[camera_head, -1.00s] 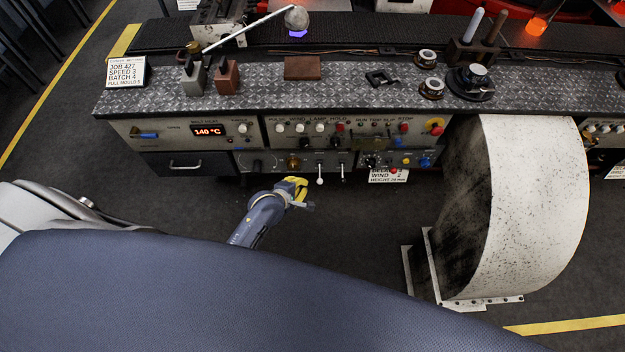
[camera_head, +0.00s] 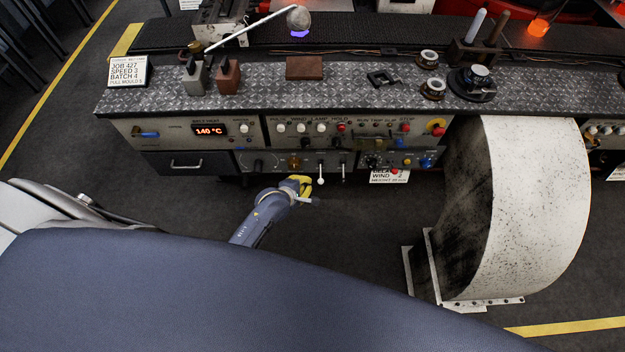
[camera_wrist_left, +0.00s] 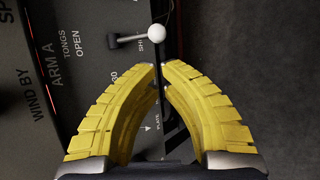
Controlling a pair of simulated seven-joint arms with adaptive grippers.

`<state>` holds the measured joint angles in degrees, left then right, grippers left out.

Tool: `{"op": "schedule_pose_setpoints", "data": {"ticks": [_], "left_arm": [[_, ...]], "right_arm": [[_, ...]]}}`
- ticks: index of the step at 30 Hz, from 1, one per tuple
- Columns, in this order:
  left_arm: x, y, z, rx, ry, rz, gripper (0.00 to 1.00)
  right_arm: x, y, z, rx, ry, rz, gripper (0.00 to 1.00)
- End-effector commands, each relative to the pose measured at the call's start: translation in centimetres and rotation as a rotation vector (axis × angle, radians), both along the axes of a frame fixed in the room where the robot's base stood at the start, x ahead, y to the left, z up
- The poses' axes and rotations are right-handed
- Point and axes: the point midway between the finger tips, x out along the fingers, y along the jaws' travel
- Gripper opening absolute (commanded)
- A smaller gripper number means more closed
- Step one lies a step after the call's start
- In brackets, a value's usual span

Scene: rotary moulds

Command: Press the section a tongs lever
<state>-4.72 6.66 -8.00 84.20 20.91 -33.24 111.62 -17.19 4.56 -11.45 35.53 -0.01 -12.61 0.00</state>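The tongs lever, with a white ball knob (camera_head: 321,181), hangs from the lower front panel (camera_head: 262,162). In the left wrist view its white knob (camera_wrist_left: 157,32) is just beyond my fingertips, on a short stem beside the words "TONGS OPEN". My left gripper (camera_head: 306,181) is just left of the knob in the head view. In the left wrist view the yellow fingers of my left gripper (camera_wrist_left: 159,68) curve together and their tips look closed, with nothing seen held. A small gap to the knob seems to remain; exact contact cannot be told. My right gripper is out of view.
A second lever (camera_head: 343,179) stands close to the right of the first. Knobs and buttons cover the panel around it, with a white label card (camera_head: 390,176) below right. A large speckled curved housing (camera_head: 535,210) stands farther right.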

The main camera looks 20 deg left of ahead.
Motion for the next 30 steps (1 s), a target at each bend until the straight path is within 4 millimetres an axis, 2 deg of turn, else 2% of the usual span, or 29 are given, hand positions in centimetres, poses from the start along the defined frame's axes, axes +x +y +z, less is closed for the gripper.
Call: {"op": "schedule_pose_setpoints", "data": {"ticks": [3, 13, 19, 30], "left_arm": [[1.4, -0.2, -1.1, 0.001, 0.000, 0.000, 0.00], [4.1, -0.8, -3.4, 0.001, 0.000, -0.001, 0.00], [5.0, -1.0, -4.2, 0.002, 0.000, -0.001, 0.00], [5.3, -1.0, -4.5, 0.001, 0.000, -0.001, 0.00]], "right_arm": [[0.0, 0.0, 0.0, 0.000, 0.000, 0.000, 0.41], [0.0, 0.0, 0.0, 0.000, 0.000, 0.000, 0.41], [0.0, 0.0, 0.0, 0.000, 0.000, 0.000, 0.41], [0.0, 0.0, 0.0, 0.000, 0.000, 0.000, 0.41]]}}
